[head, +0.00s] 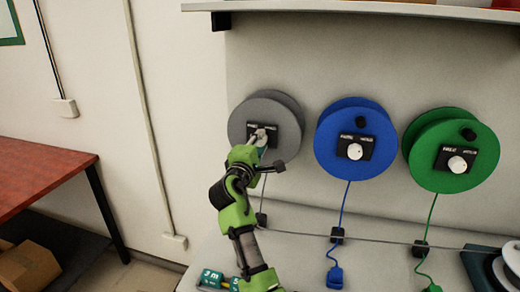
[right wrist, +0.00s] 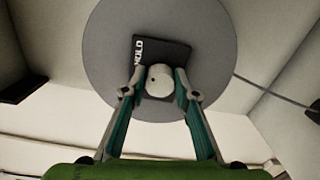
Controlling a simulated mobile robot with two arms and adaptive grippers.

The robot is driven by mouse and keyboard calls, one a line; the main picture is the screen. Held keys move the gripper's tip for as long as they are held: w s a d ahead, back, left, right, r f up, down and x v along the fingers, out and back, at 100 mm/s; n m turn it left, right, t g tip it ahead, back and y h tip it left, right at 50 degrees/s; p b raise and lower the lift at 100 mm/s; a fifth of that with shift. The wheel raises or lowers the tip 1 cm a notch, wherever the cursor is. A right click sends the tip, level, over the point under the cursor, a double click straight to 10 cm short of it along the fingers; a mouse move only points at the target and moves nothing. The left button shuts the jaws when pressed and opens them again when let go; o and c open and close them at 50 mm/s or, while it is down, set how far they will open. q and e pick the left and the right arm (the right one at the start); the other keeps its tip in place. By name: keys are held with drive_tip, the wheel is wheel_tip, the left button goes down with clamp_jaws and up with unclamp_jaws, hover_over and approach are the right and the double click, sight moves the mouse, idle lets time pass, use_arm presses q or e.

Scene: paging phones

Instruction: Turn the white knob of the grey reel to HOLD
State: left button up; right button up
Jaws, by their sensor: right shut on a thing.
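The grey reel (head: 284,113) is mounted on the wall, leftmost of three reels in the head view; it also fills the upper middle of the right wrist view (right wrist: 105,60). A black plate (right wrist: 178,52) on its face carries the word HOLD at one end. The white knob (right wrist: 159,79) sits on this plate, with a small dark mark on its face. My right gripper (right wrist: 160,84) is shut on the knob, one finger on each side. In the head view my right gripper (head: 262,142) partly hides the knob and plate. My left gripper is not in view.
A blue reel (head: 330,150) and a green reel (head: 430,176), each with a white knob, hang to the right. Cords run down to plugs on the white counter. A shelf (head: 370,10) juts out above. A red table (head: 35,172) stands at the left.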

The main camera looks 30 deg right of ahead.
drive_tip(key=shift+r+m+b, duration=0.2)
drive_tip(key=shift+m+b, duration=0.3)
drive_tip(key=shift+m, duration=0.2)
drive_tip(key=shift+r, duration=0.1)
drive_tip(key=o, duration=0.9)
drive_tip(key=shift+o, duration=1.1)
drive_tip(key=shift+w+f, duration=0.2)
drive_tip(key=shift+f, duration=0.1)
drive_tip(key=shift+s+a, duration=0.15)
drive_tip(key=shift+s, duration=0.05)
drive_tip(key=v, duration=0.7)
